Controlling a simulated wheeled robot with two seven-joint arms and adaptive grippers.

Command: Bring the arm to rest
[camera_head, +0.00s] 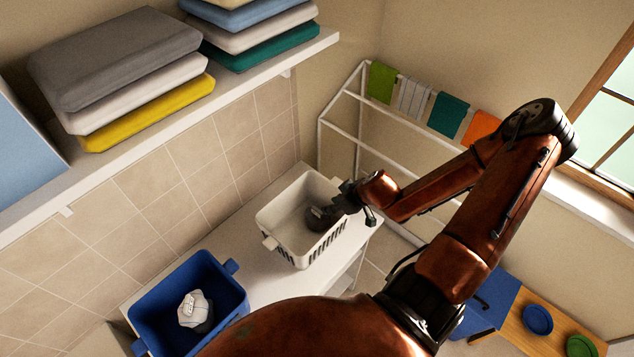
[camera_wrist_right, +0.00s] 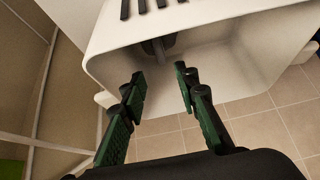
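My right arm (camera_head: 492,220) is copper-coloured and reaches from the lower middle, bends at the upper right and comes back left. Its gripper (camera_head: 344,197) is at the right rim of a white basket (camera_head: 282,240). In the right wrist view the gripper (camera_wrist_right: 160,76) has its two green-padded fingers well apart with nothing between them. The white basket's wall (camera_wrist_right: 235,50) is just ahead of the fingertips there. A dark grey item (camera_head: 319,218) lies inside the basket, partly hidden by the gripper. My left gripper is not in view.
A blue basket (camera_head: 150,304) holding a white-and-dark item (camera_head: 194,310) stands at the lower left. A shelf (camera_head: 245,70) bears stacked cushions. A white drying rack (camera_head: 345,135) with several cloths is behind the gripper. A wooden surface (camera_head: 545,320) is at the lower right.

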